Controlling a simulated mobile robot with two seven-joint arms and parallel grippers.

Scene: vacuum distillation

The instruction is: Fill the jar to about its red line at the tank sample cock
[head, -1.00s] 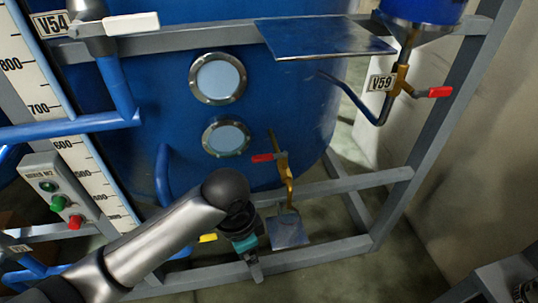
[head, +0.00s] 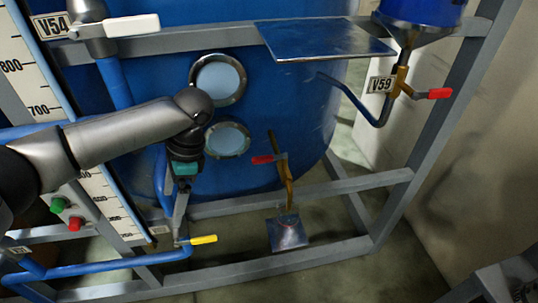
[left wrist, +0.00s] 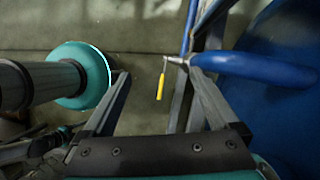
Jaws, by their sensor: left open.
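The blue tank (head: 290,110) fills the middle of the head view. Its sample cock is a brass valve (head: 281,170) low on the tank, with a red lever (head: 268,159) lying crosswise to the pipe. A small clear jar (head: 288,219) appears to stand on the metal plate (head: 290,238) under the spout; its red line and contents are too small to make out. My left gripper (head: 181,230) is open and empty, left of the jar and apart from it. It is near a yellow lever (head: 203,239), which also shows between the fingers in the left wrist view (left wrist: 161,85).
Grey frame rails (head: 320,192) run around the tank. Valve V59 (head: 381,83) with a red lever hangs at upper right beside a metal shelf (head: 325,40). Blue pipes (head: 120,262) and a level scale (head: 30,80) stand at the left.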

